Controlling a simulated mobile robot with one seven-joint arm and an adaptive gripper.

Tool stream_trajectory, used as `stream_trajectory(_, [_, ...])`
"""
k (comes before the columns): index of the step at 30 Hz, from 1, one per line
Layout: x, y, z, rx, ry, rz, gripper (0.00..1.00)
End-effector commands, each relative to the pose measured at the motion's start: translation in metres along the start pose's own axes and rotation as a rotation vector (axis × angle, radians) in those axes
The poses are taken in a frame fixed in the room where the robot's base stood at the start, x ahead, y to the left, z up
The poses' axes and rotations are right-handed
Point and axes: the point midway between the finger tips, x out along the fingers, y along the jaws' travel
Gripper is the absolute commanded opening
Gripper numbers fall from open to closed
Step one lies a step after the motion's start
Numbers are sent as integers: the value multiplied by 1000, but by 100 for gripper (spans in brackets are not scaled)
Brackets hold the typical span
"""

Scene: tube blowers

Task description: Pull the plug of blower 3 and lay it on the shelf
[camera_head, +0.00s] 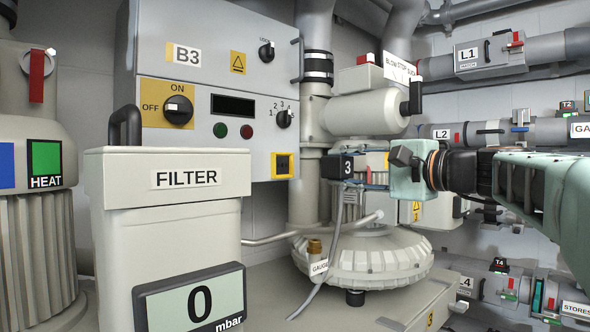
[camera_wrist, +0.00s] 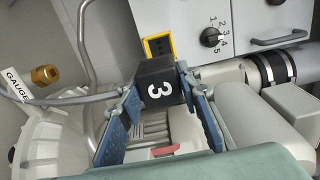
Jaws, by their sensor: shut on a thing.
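The black plug marked 3 (camera_head: 338,167) is held between the blue fingers of my gripper (camera_head: 372,170). The plug also shows in the wrist view (camera_wrist: 158,85), with my gripper (camera_wrist: 160,92) shut on it from both sides. The yellow-framed socket (camera_head: 283,165) on the B3 panel shows whole in the head view, with a gap between it and the plug. In the wrist view the plug hides part of the socket (camera_wrist: 158,46). A grey cable (camera_head: 331,240) hangs below the plug. I cannot clearly identify the shelf.
The FILTER box (camera_head: 190,178) stands in front at left. The round blower housing (camera_head: 362,258) is below my gripper, with a brass gauge fitting (camera_head: 314,247) beside it. A horizontal cylinder (camera_head: 362,112) is above. Pipes and valves line the right wall.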

Motion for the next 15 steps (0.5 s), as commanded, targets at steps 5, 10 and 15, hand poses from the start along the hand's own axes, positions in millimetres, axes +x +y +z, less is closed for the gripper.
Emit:
stream_trajectory(5, [-14, 0, 0, -1, 2, -1, 0])
stream_trajectory(10, [-25, 0, 0, 0, 2, -1, 0])
stream_trajectory(15, [-37, 0, 0, -1, 3, -1, 0])
